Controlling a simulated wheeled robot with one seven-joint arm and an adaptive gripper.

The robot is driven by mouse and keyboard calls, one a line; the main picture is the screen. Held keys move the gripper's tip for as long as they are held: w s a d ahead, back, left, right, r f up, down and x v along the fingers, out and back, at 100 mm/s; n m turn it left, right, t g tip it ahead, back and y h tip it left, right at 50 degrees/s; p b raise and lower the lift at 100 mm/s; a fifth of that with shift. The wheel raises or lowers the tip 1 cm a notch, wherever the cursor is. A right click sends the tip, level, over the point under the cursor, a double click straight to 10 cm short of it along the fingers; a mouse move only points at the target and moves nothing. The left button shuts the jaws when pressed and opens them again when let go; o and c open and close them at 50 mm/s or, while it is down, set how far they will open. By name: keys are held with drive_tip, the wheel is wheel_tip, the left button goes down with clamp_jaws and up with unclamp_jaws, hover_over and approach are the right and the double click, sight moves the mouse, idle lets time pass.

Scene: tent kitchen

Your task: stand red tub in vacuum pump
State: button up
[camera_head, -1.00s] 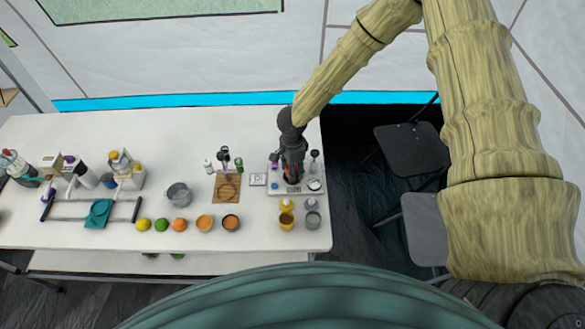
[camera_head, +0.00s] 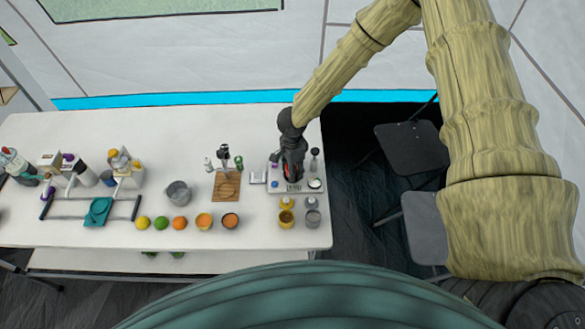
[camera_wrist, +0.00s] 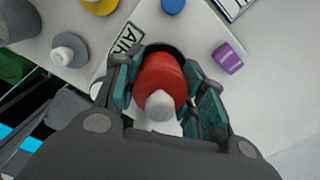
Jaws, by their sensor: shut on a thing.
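The red tub (camera_wrist: 160,82) has a pale rounded knob facing the wrist camera. My gripper (camera_wrist: 162,92) is shut on it, with a teal-padded finger on each side. In the head view my gripper (camera_head: 292,176) is over the vacuum pump (camera_head: 311,185), a white box at the table's right end. In the wrist view the pump (camera_wrist: 205,60) shows a label, a blue knob and a dark round opening (camera_wrist: 160,47) behind the tub. The tub looks lined up with this opening. Its lower end is hidden, so I cannot tell whether it is inside.
A wooden board (camera_head: 227,186) is to the left, with fruit and bowls along the front. The table's right edge is close.

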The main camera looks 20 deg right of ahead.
drive_tip(key=shift+f, duration=0.25)
drive_tip(key=o, duration=0.5)
drive_tip(key=shift+r+p, duration=2.35)
drive_tip(key=shift+r, duration=0.6)
drive_tip(key=shift+r+p, duration=0.35)
drive_tip(key=shift+r, duration=2.2)
drive_tip(key=shift+d, duration=0.1)
